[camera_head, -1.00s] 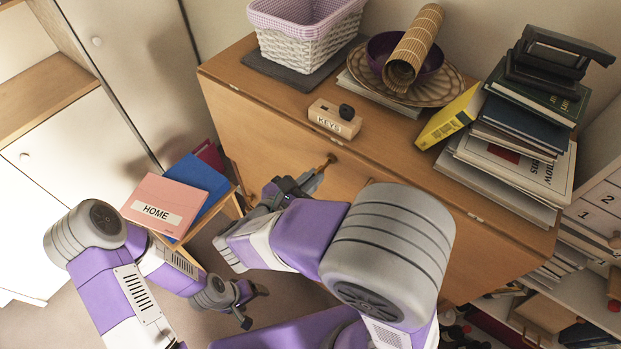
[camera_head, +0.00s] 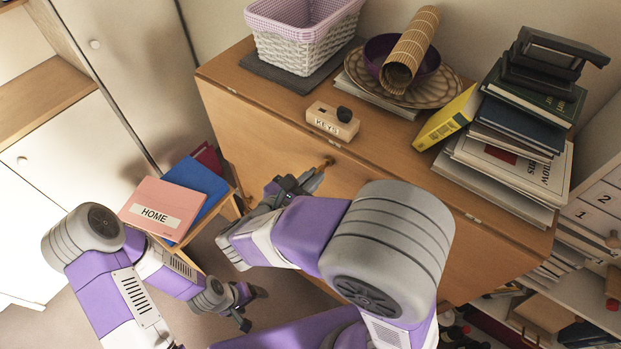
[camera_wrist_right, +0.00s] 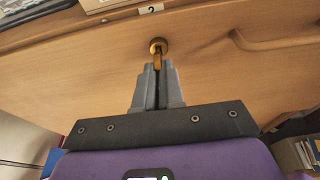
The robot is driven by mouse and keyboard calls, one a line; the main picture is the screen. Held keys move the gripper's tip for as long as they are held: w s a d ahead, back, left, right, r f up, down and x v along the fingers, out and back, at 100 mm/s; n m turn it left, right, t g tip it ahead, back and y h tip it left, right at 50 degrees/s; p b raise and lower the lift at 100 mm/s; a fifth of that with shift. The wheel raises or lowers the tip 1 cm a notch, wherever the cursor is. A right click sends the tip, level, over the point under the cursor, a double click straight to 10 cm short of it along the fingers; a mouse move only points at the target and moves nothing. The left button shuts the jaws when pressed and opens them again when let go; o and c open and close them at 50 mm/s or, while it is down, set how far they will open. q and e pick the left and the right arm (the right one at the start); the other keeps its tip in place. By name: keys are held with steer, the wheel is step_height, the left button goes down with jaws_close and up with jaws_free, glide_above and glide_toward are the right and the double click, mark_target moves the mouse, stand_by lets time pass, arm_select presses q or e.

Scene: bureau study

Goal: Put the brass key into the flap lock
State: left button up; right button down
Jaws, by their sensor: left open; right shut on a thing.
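The flap lock is a round brass fitting (camera_wrist_right: 158,43) on the bureau's wooden front; it also shows small in the head view (camera_head: 329,160). My right gripper (camera_wrist_right: 157,72) is shut on the brass key (camera_wrist_right: 157,63), of which only a short bright piece shows between the fingertips and the lock. The key lines up with the lock and appears to meet it; I cannot tell how deep it sits. In the head view the right gripper (camera_head: 310,180) is at the flap and hides most of the key. My left gripper (camera_head: 250,308) is low, open and empty, away from the bureau.
The bureau top (camera_head: 240,82) holds a KEYS block (camera_head: 332,121), a white basket (camera_head: 305,40), a bowl with a rolled mat, and book stacks (camera_head: 515,135). A small stand with a pink HOME folder (camera_head: 160,207) is at the left. Numbered drawers (camera_head: 597,215) are at the right.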

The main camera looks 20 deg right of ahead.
steer(key=shift+w+d, duration=0.35)
steer(key=shift+d, duration=0.15)
stand_by(0.4)
steer(key=c, duration=1.3)
jaws_free()
steer(key=o, duration=0.6)
steer(key=shift+a, duration=0.1)
steer(key=p+v, duration=0.4)
steer(key=v, duration=0.4)
